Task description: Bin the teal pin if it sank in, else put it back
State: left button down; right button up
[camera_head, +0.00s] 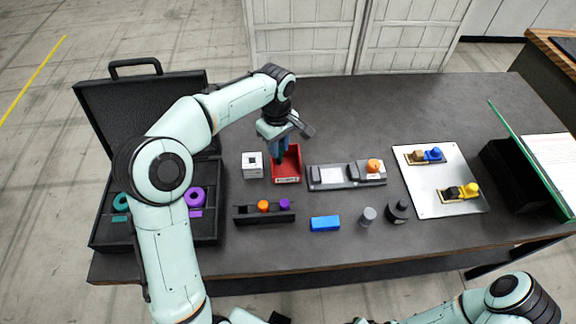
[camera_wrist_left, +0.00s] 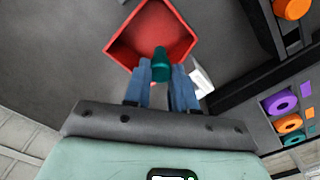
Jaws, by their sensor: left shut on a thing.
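My left gripper (camera_head: 283,152) points down over the red bin (camera_head: 288,179). In the left wrist view the gripper (camera_wrist_left: 161,82) is shut on the teal pin (camera_wrist_left: 160,64), whose end shows between the blue fingers against the bin (camera_wrist_left: 150,35). The pin is hidden in the head view. A white block (camera_head: 252,171) with a dark hole on top stands just left of the bin. A black rack (camera_head: 242,213) in front holds an orange pin (camera_head: 263,205) and a purple pin (camera_head: 284,203). My right gripper is not clearly seen.
An open black case (camera_head: 100,232) with coloured rings stands at the left. A grey fixture (camera_head: 330,177) with an orange knob is right of the bin. A blue block (camera_head: 325,223), grey cylinder (camera_head: 367,216) and metal plate (camera_head: 432,205) lie further right.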

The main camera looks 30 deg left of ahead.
pick_arm(q)
jog(key=c, duration=0.8)
grip_release()
jog(key=shift+w, duration=0.1)
jog(key=shift+c, duration=0.2)
pick_arm(e)
jog(key=shift+r, duration=0.1)
pick_arm(q)
jog(key=shift+r, duration=0.1)
notch_tip(320, 180, up, 13)
jog(key=p, duration=0.2)
jog(key=shift+r+p, duration=0.2)
jog(key=shift+p, duration=0.15)
pick_arm(e)
jog(key=w+r, duration=0.3)
jog(key=shift+w+r, duration=0.25)
jog(key=shift+r, duration=0.05)
jog(key=shift+s, duration=0.1)
